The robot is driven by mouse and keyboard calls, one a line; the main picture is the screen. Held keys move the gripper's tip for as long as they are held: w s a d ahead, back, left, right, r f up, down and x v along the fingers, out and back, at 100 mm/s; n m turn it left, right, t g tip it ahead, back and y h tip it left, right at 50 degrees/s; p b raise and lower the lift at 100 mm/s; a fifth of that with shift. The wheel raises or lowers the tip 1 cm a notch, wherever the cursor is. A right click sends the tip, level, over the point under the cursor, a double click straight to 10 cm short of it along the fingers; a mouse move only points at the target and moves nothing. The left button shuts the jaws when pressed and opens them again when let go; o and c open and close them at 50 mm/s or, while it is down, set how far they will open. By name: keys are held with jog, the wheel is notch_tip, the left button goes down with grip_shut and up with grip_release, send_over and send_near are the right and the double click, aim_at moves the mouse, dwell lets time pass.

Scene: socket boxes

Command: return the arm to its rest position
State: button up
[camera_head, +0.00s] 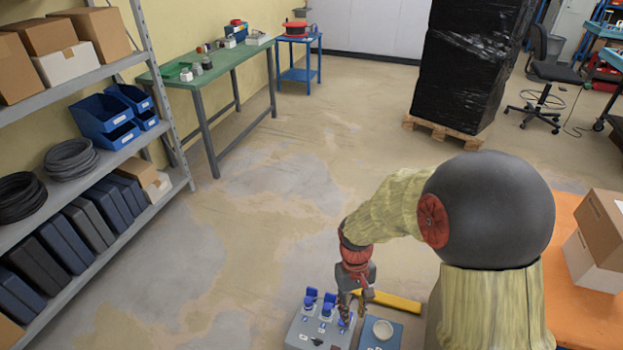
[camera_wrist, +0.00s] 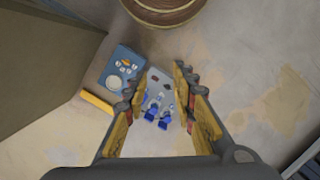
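My gripper (camera_head: 356,297) points down over the right part of a grey socket box (camera_head: 302,337) with upright blue parts (camera_head: 328,304) on its top. In the wrist view my gripper (camera_wrist: 158,78) is open, its two fingers wide apart with nothing held between them. The grey box (camera_wrist: 157,82) and its blue parts (camera_wrist: 151,113) show below and between the fingers. I cannot tell the exact height of the fingertips above the box. My arm is bent and reaches forward and down from the right.
A blue box (camera_head: 393,342) with a round pale top stands right of the grey box. A yellow bar (camera_head: 392,302) lies behind it. An orange table (camera_head: 577,318) with cartons (camera_head: 604,228) is at the right. Shelving (camera_head: 150,203) stands left. The floor between is clear.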

jog(key=s+d+r+m+t+p, duration=0.1)
jog(key=s+r, duration=0.3)
jog(key=r, duration=0.7)
jog(key=s+d+r+m+t+p, duration=0.1)
jog(key=s+d+r+t, duration=0.3)
jog(key=r, duration=0.7)
jog(key=s+d+r+m+t+p, duration=0.1)
jog(key=s+r, duration=0.4)
jog(key=r, duration=0.6)
jog(key=shift+s+d+t+p, duration=0.15)
jog(key=shift+d+t+p, duration=0.55)
jog(key=shift+d+t, duration=0.25)
